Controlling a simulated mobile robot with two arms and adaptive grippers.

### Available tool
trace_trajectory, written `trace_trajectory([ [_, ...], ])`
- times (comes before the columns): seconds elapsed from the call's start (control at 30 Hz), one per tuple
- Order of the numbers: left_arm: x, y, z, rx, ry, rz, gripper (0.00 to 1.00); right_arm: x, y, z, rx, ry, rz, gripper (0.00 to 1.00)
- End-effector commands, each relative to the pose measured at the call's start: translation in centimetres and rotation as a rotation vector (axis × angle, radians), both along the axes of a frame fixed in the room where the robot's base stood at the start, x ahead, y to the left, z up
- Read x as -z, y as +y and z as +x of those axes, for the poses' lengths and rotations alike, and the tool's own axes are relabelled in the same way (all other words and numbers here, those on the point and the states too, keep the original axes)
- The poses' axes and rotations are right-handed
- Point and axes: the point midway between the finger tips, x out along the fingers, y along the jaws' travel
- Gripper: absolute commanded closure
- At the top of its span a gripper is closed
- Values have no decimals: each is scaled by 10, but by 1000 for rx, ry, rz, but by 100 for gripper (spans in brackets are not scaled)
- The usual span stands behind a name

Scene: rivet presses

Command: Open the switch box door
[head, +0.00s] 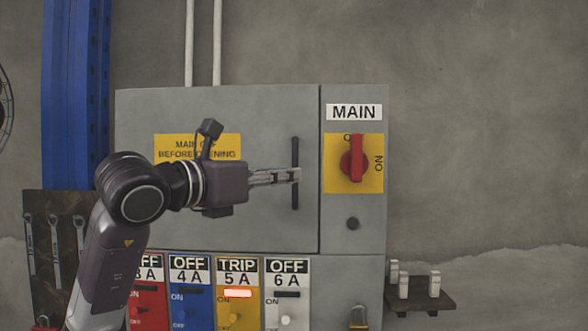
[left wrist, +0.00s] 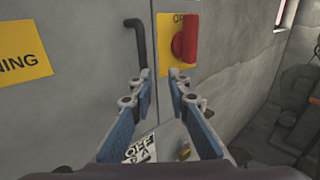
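The grey switch box door (head: 220,112) looks shut, flush with the box. Its dark vertical bar handle (head: 295,150) is near the door's right edge; it also shows in the left wrist view (left wrist: 139,38). My left gripper (head: 297,174) is at the handle's mid-height in the head view, overlapping it. In the left wrist view the fingers (left wrist: 160,76) are apart with nothing between them. The handle's lower end meets the left fingertip there; I cannot tell whether they touch. The red MAIN knob (head: 352,160) stands vertical on a yellow plate. My right gripper is not in view.
A yellow warning sign (head: 225,141) is on the door, partly behind my left arm. Below are coloured breaker panels, with one lit at 5A (head: 238,293). A small shelf (head: 422,300) with white parts is at right. Tools hang on a board (head: 55,205) at left.

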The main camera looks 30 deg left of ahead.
Motion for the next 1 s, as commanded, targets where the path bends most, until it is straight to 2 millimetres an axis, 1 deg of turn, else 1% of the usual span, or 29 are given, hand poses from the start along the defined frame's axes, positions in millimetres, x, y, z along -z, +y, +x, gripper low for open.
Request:
trace_trajectory([
  [0.03, -6, 12, -5, -41, -3, 4, 84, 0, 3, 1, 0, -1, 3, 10],
  [0.07, -8, 17, -6, -58, -3, 4, 84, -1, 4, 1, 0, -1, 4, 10],
  [0.17, -11, 24, -2, -84, 1, 3, 84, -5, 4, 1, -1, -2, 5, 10],
  [0.27, -11, 23, 12, -83, 3, 2, 84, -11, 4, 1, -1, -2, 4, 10],
  [0.4, -12, 21, 36, -80, 4, 2, 84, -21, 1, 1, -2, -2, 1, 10],
  [0.6, -11, 20, 61, -81, 1, 3, 84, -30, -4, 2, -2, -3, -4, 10],
  [0.73, -9, 20, 68, -80, -1, 5, 84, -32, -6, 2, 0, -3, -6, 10],
  [0.97, -9, 20, 69, -81, -1, 5, 84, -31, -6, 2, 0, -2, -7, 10],
  [1.0, -9, 20, 69, -81, -1, 5, 86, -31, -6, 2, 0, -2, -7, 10],
])
